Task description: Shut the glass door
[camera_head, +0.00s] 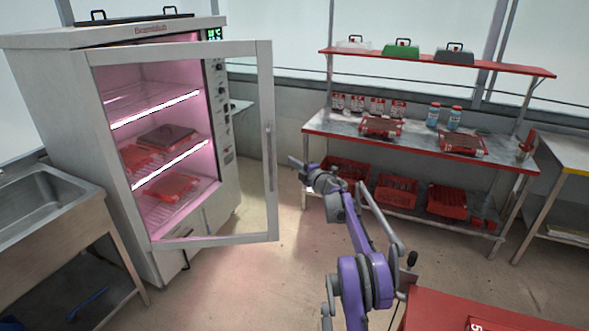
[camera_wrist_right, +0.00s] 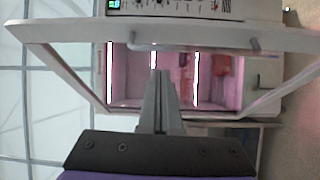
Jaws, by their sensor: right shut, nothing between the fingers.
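The glass door (camera_head: 265,95) of the lit cabinet (camera_head: 50,110) stands open, swung out from its left side. Its pale frame carries a vertical handle (camera_head: 270,157) on the free right edge. My right gripper (camera_head: 292,161) is shut and empty, just right of that handle in the head view, with a small gap in the picture. In the right wrist view the closed fingers (camera_wrist_right: 160,78) point toward the door frame (camera_wrist_right: 70,32) and handle (camera_wrist_right: 195,46), with the pink interior behind. I cannot tell contact. My left gripper is not in view.
Red trays (camera_head: 172,187) sit on the cabinet shelves. A sink (camera_head: 40,205) stands at left. A workbench (camera_head: 480,155) with trays and bottles is at the back right, and a red table (camera_head: 440,310) is at the front right. The floor before the door is clear.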

